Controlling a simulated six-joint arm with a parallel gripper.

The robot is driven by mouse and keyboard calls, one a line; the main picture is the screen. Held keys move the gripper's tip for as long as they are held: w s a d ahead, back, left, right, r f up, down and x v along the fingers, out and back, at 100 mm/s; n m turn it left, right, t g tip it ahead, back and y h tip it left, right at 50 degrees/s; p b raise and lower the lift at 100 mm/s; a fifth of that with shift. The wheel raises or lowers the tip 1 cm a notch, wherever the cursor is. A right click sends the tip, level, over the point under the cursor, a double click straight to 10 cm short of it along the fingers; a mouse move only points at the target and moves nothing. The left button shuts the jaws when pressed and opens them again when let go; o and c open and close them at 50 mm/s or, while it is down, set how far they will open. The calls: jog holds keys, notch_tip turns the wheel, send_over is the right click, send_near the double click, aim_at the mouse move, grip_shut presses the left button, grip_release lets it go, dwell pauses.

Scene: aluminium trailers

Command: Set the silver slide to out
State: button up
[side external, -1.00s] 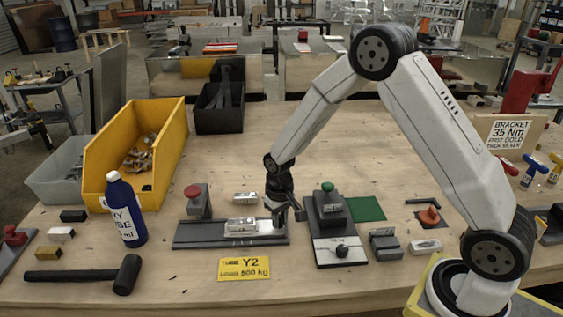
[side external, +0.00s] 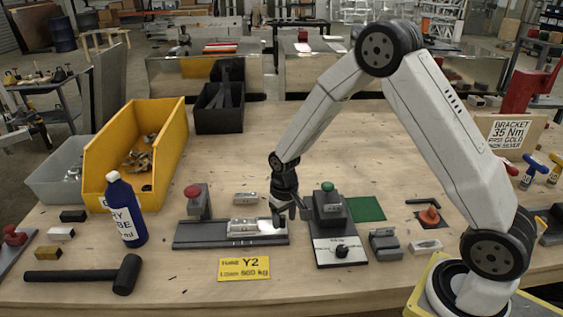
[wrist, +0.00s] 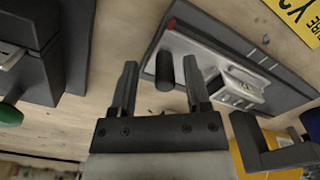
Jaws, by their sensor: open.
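The silver slide (wrist: 210,62) lies on a dark rail base (wrist: 160,33) in the wrist view, with a black cylindrical knob (wrist: 164,71) at its near end. In the side view the slide (side external: 247,226) sits on the middle and right part of the base (side external: 205,236). My gripper (wrist: 160,68) is open, with the knob appearing between its fingertips; I cannot tell whether they touch it. In the side view my gripper (side external: 291,216) is at the right end of the base, just right of the knob.
A red-button post (side external: 195,203) stands at the base's left end. A green-button unit (side external: 330,212) stands close on the right.

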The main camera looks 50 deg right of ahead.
jog(key=shift+r, duration=3.8)
jog(key=shift+s, duration=0.1)
jog(key=s+a+r+n+t, duration=0.1)
jog(key=s, duration=0.6)
jog(key=s+a+r+n+t, duration=0.1)
jog(key=s, duration=0.6)
jog(key=shift+s+a+r+t, duration=0.25)
jog(key=shift+a+t, duration=0.05)
jog(key=shift+a, duration=0.1)
